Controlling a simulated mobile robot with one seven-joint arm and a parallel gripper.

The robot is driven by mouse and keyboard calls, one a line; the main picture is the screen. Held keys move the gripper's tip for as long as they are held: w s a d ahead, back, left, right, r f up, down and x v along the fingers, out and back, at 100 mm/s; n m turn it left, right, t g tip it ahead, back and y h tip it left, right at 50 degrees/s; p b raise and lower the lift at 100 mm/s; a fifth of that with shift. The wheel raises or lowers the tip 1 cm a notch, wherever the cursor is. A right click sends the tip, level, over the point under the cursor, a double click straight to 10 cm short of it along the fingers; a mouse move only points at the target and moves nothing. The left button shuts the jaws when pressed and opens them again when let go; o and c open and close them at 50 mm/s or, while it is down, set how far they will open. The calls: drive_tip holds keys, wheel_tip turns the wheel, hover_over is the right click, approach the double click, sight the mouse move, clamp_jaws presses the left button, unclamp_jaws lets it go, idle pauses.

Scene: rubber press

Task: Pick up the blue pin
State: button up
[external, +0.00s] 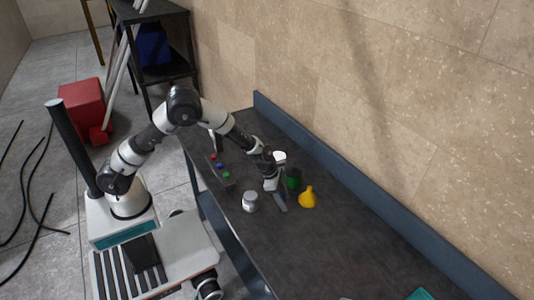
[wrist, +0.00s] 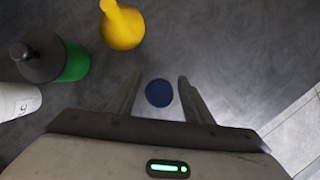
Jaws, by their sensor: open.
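My gripper (external: 275,196) is low over the dark worktop in the external view, fingers pointing down. In the wrist view my gripper (wrist: 158,95) is open, with a finger on each side of a dark blue round shape (wrist: 159,93). Gaps show between it and the fingers. I cannot tell its height or whether it is a pin seen end-on. In the external view a small blue pin (external: 219,165) stands between a red pin (external: 213,156) and a green pin (external: 226,175) on a dark holder, to the left of my gripper.
A green bottle with a dark cap (wrist: 72,65), a yellow flask (wrist: 122,25) and a white container (wrist: 18,100) stand near my gripper. A grey can (external: 250,201) stands to its left. A raised edge (external: 360,203) runs along the wall. The worktop's front right is largely clear.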

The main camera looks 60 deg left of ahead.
drive_tip(key=shift+w+d+f, duration=0.2)
drive_tip(key=shift+f, duration=0.4)
drive_tip(key=c, duration=1)
drive_tip(key=shift+r, duration=0.15)
drive_tip(key=shift+c, duration=0.2)
